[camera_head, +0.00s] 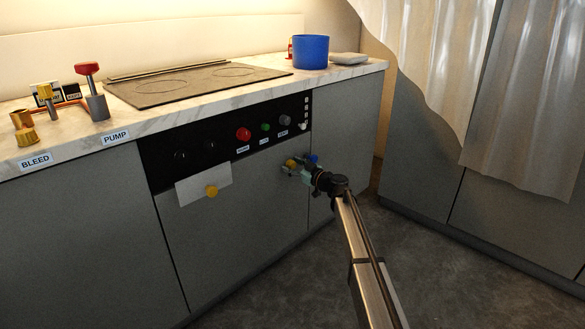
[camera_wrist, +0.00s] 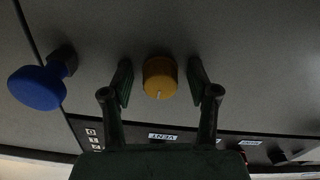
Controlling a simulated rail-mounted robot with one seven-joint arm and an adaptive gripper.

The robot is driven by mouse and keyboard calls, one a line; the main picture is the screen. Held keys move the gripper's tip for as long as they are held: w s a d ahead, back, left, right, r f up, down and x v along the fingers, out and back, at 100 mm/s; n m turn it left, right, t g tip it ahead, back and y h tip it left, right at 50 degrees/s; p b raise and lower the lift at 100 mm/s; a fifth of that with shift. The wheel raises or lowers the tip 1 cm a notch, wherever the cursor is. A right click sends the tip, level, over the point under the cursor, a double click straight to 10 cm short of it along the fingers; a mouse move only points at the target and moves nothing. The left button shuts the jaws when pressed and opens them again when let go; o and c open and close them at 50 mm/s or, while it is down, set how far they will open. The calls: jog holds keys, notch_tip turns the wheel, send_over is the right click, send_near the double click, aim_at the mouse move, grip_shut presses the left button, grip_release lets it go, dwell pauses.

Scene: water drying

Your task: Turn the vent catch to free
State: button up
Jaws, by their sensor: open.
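The vent catch appears to be the yellow round knob (camera_wrist: 159,77) on the grey cabinet front, near an upside-down VENT label (camera_wrist: 175,136) in the wrist view. A pale mark on its rim points down toward the panel side in that view. My gripper (camera_wrist: 161,82) is open, with one finger on each side of the knob and a gap at both sides. In the head view my gripper (camera_head: 303,171) is at the cabinet front, and the yellow knob (camera_head: 290,163) shows just left of it, partly hidden.
A blue knob (camera_wrist: 37,87) sticks out beside my gripper; it also shows in the head view (camera_head: 314,159). A black panel (camera_head: 225,138) with red, green and grey knobs lies above and left. A pale plate with a yellow knob (camera_head: 211,191) is farther left. The floor is clear.

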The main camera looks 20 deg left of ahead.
jog(key=shift+a, duration=0.1)
grip_shut()
jog(key=shift+m, duration=0.4)
jog(key=m+b, duration=0.1)
jog(key=m, duration=0.2)
jog(key=shift+b, duration=0.35)
jog(key=m, duration=0.5)
jog(key=shift+r, duration=0.1)
jog(key=m+p, duration=0.2)
jog(key=m, duration=0.3)
jog(key=shift+r, duration=0.15)
jog(key=shift+a+m+p, duration=0.1)
jog(key=shift+m+p, duration=0.95)
jog(key=shift+m, duration=1.05)
